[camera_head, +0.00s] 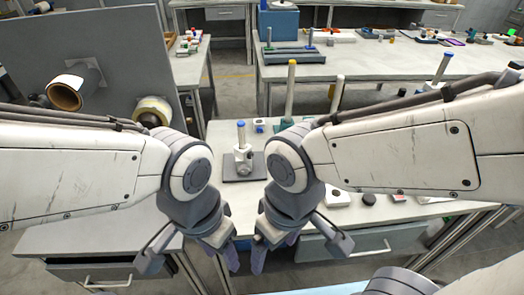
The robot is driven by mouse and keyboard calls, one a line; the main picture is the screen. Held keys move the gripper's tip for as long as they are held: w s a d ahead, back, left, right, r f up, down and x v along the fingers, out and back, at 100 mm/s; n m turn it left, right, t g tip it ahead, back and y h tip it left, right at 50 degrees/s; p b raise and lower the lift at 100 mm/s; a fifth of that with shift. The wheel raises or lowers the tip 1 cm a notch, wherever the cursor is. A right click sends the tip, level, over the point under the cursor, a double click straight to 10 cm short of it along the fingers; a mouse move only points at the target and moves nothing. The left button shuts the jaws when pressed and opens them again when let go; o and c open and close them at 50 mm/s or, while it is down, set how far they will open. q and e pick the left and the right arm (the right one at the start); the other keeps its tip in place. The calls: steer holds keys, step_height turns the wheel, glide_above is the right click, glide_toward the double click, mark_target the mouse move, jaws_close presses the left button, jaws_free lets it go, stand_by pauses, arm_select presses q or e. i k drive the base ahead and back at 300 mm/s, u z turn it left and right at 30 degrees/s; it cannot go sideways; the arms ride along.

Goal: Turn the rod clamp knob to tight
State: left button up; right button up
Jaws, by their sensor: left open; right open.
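A short blue-topped rod (241,132) stands upright in a pale clamp (243,153) on a dark flat base plate (230,172). It is on the table beyond my two wrists, between them in the picture. The clamp's knob is too small to tell apart, and I cannot see how far it is turned. My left gripper (192,260) is open and empty, nearer to me than the clamp and below left of it. My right gripper (299,254) is open and empty, below right of it. Neither touches the clamp.
A tall cream rod (291,90) and a shorter pale rod (337,95) stand behind the clamp to the right. A dark round piece (369,199) lies at the right. Drawers are under the front edge. A grey panel with rolls (66,93) stands left.

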mark_target(251, 154)
steer(key=z, duration=2)
steer(key=k, duration=1.3)
steer(key=u, duration=1.35)
steer(key=i, duration=0.5)
steer(key=u, duration=0.05)
